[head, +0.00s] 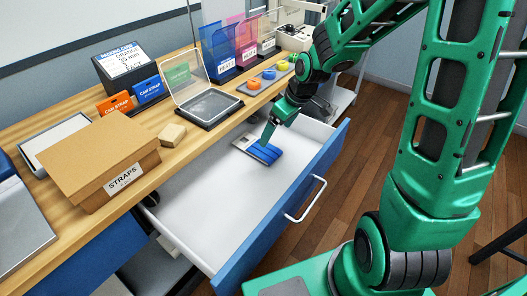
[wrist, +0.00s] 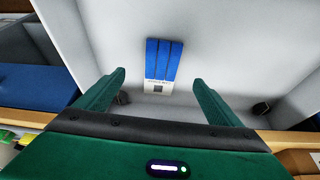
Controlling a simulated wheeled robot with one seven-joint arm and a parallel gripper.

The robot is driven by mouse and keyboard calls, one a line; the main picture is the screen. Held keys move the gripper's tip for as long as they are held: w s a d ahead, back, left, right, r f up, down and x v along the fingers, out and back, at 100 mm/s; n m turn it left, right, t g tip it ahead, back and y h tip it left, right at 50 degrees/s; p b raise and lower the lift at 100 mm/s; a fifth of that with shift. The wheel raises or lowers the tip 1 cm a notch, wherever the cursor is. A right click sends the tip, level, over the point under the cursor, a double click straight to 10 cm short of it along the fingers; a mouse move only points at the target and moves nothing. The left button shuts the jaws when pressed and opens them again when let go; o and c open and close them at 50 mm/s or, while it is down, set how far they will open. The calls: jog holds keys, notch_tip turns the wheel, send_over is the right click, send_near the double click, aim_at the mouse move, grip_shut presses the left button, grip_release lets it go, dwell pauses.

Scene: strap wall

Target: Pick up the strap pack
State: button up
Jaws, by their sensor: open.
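The strap pack (head: 262,151) is a flat card with blue straps and a white and grey label end. It lies on the floor of the open drawer (head: 204,205), toward its back right part. In the wrist view the strap pack (wrist: 163,62) lies ahead of the fingertips, roughly midway between them. My gripper (head: 268,136) is above the pack in the head view and hides a little of it. In the wrist view my gripper (wrist: 157,80) has its two green fingers spread wide with nothing between them.
The drawer's blue front (head: 285,212) with its white handle (head: 306,200) stands out from the wooden counter (head: 70,212). The rest of the drawer is empty.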

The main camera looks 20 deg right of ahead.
aim_at(265, 150)
jog(key=shift+w+a+x, duration=0.1)
jog(key=shift+x, duration=1.8)
jog(key=shift+w+a+x, duration=0.1)
jog(key=shift+a+x, duration=0.05)
jog(key=shift+x, duration=1.8)
jog(key=shift+w+a+x, duration=0.1)
jog(key=shift+w+x, duration=0.05)
jog(key=shift+x, duration=1.75)
jog(key=shift+r, duration=0.1)
jog(key=c, duration=1.1)
